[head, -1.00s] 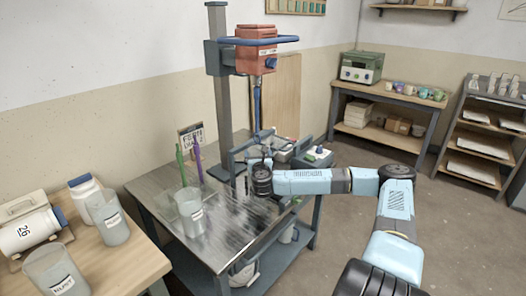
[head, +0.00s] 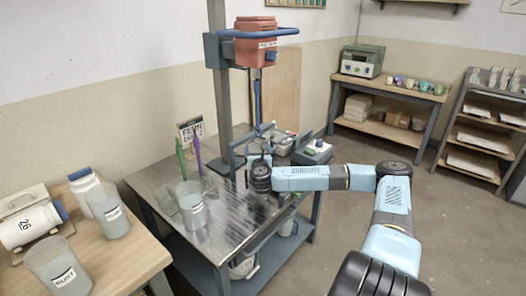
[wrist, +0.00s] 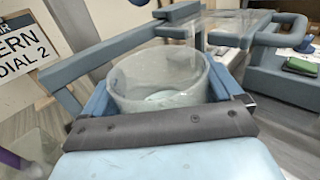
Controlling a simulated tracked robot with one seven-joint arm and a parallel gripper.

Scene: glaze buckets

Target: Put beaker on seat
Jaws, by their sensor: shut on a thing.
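A clear glass beaker (wrist: 160,85) stands between the blue fingers of my gripper (wrist: 162,92) in the wrist view, its open rim towards the camera. My gripper is shut on it. In the head view my gripper (head: 250,172) is over the far part of the steel table, below the mixer; the held beaker is mostly hidden there. Blue-grey frame bars (wrist: 95,62) lie around and beyond the beaker in the wrist view. I cannot tell whether the beaker touches the seat, which I cannot clearly pick out.
The red mixer (head: 255,48) hangs on a grey column above the gripper. More buckets stand on the wooden table (head: 130,250) at left. A sign (head: 190,131) stands behind.

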